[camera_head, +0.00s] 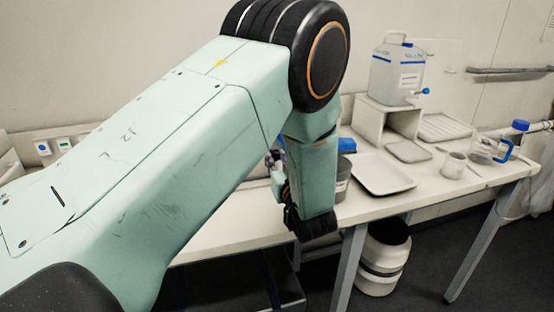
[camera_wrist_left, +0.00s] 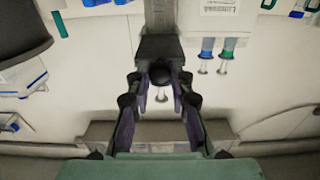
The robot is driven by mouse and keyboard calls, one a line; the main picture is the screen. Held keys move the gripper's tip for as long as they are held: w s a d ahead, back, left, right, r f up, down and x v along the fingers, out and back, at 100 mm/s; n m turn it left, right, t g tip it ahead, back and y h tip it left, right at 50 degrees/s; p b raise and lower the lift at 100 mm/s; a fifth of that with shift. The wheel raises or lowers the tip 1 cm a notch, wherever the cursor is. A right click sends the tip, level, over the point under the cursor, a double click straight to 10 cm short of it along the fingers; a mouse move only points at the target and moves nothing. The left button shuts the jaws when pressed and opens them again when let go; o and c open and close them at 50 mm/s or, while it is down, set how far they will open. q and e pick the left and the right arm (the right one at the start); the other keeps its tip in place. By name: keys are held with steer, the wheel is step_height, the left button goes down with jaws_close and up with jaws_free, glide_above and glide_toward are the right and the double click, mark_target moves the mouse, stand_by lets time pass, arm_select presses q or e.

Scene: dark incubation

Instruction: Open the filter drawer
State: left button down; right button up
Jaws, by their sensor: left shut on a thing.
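My left arm fills the left and middle of the head view and hides much of the bench behind it. My left gripper shows only in small part there (camera_head: 278,165), beside my arm's lower end. In the left wrist view my left gripper (camera_wrist_left: 161,90) has both fingers closed in on a round black knob (camera_wrist_left: 160,72). The knob is on the front of a dark block (camera_wrist_left: 158,47), which I take to be the filter drawer. I cannot tell how far the drawer is open. My right gripper is not in view.
The white bench (camera_head: 415,196) bears a shallow tray (camera_head: 382,175), a mug (camera_head: 454,165), a jug with a blue handle (camera_head: 487,150) and a large water container (camera_head: 397,72) on a stand. A white drum (camera_head: 383,262) is below. Blue and green-topped items (camera_wrist_left: 228,45) are near the block.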

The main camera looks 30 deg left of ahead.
arm_select(q)
steer(key=shift+r, duration=0.1)
steer(key=c, duration=1.2)
jaws_free()
step_height(320, 180, up, 10)
steer(key=shift+f, duration=0.1)
